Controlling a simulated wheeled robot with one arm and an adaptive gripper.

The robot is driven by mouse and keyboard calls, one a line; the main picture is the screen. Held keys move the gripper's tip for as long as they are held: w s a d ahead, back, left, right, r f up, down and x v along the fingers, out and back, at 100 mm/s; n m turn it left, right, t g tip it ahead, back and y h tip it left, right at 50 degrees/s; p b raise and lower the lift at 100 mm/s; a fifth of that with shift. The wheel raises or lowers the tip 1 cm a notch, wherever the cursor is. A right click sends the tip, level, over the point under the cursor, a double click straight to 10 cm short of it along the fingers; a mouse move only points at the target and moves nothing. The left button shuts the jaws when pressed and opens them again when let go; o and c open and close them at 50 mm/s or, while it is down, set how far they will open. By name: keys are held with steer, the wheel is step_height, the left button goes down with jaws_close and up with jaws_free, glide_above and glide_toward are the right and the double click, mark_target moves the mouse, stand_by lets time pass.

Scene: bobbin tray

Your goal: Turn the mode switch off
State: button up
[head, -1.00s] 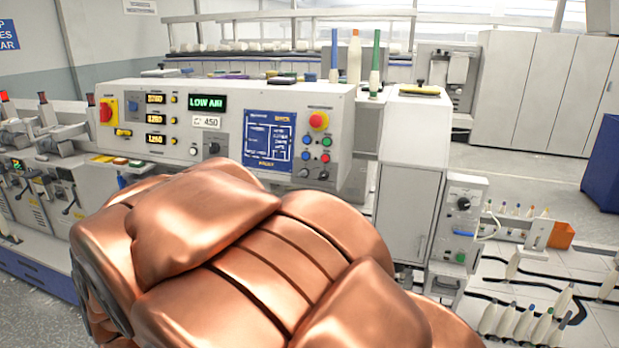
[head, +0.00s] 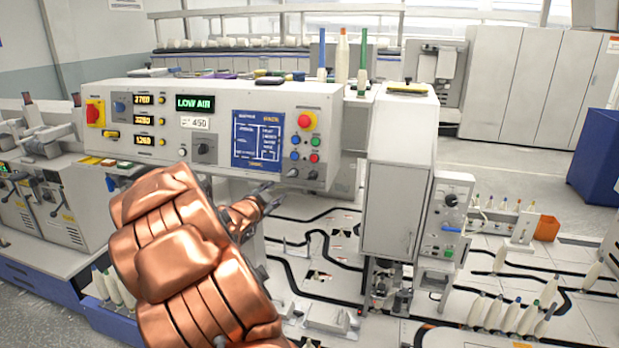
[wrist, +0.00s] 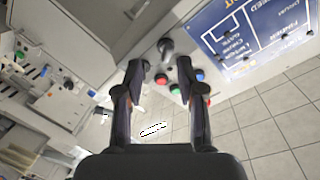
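The grey control panel (head: 225,110) carries several switches, and I cannot read which label marks the mode switch. Two small dark knobs, a left one (head: 292,173) and a right one (head: 313,175), sit at its lower right under coloured buttons. A larger black rotary knob (head: 204,149) is near its middle. My gripper (head: 270,197) is open and empty, just below and left of the two small knobs. In the wrist view my gripper's fingers (wrist: 160,66) are spread, with a dark knob (wrist: 165,47) ahead between the tips, apart from them. The switch positions are too small to tell.
A red emergency button (head: 307,120) and blue, green and red buttons sit above the small knobs. A white cabinet (head: 395,190) with a side control box (head: 447,215) stands to the right. Below the panel is a floor with black tracks (head: 320,250).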

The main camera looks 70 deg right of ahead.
mark_target(310, 178)
steer(key=shift+s+d+r+m+g+h+p, duration=0.2)
steer(key=shift+s+d+m+g+p, duration=0.25)
steer(key=shift+s+d, duration=1)
steer(key=shift+s+d+r+m+g+h+p, duration=0.3)
steer(key=shift+s+d+g+p, duration=0.35)
steer(key=shift+d, duration=1.45)
steer(key=shift+s+d+r+m+g+h+p, duration=0.1)
steer(key=shift+s+d+m+g+p, duration=0.3)
steer(key=shift+s+d, duration=1.1)
steer(key=shift+w+d, duration=0.25)
steer(key=shift+w, duration=0.05)
jaws_close()
